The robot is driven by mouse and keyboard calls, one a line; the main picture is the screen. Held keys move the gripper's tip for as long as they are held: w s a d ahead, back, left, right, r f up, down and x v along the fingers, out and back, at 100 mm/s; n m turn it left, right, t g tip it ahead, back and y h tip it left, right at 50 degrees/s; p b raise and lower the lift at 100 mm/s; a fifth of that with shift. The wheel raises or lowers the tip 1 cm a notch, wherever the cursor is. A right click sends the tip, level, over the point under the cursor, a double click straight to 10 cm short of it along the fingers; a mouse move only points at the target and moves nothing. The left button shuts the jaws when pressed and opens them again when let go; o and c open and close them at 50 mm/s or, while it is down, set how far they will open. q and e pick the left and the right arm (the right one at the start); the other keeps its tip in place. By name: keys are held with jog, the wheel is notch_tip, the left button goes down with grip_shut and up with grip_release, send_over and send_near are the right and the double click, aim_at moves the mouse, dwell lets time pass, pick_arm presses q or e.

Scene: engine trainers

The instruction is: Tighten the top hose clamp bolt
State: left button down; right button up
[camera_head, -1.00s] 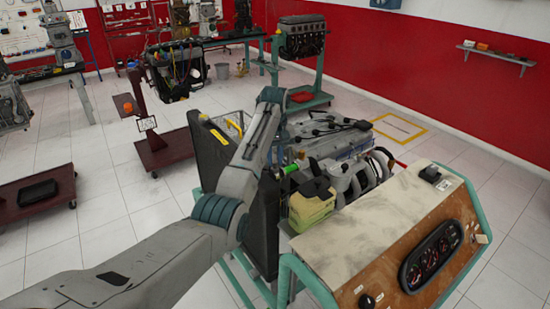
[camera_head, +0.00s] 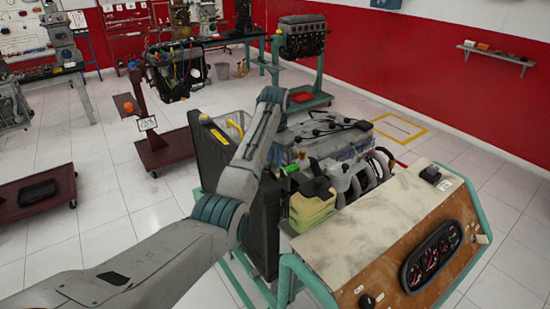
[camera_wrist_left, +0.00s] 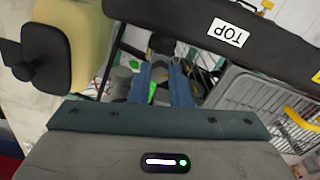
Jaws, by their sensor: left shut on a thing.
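My left gripper (camera_wrist_left: 165,72) is shut on a small green-handled tool (camera_wrist_left: 152,93), whose green part shows between the fingers in the wrist view. In the head view the tool (camera_head: 290,168) shows just right of my forearm, beside the upper front of the engine (camera_head: 340,140). My right gripper is not in view.
A yellow-green block with a black cap (camera_head: 312,207) sits close to the gripper and also fills the upper left of the wrist view (camera_wrist_left: 75,40). The gauge panel (camera_head: 430,255) stands in front on the right. A grey mesh basket (camera_wrist_left: 250,100) lies right of the fingers.

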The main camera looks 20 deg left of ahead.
pick_arm(q)
jog(key=shift+r+m, duration=0.15)
jog(key=shift+m, duration=1.15)
jog(key=c, duration=1.3)
grip_release()
jog(key=shift+w, duration=0.1)
jog(key=shift+c, duration=0.2)
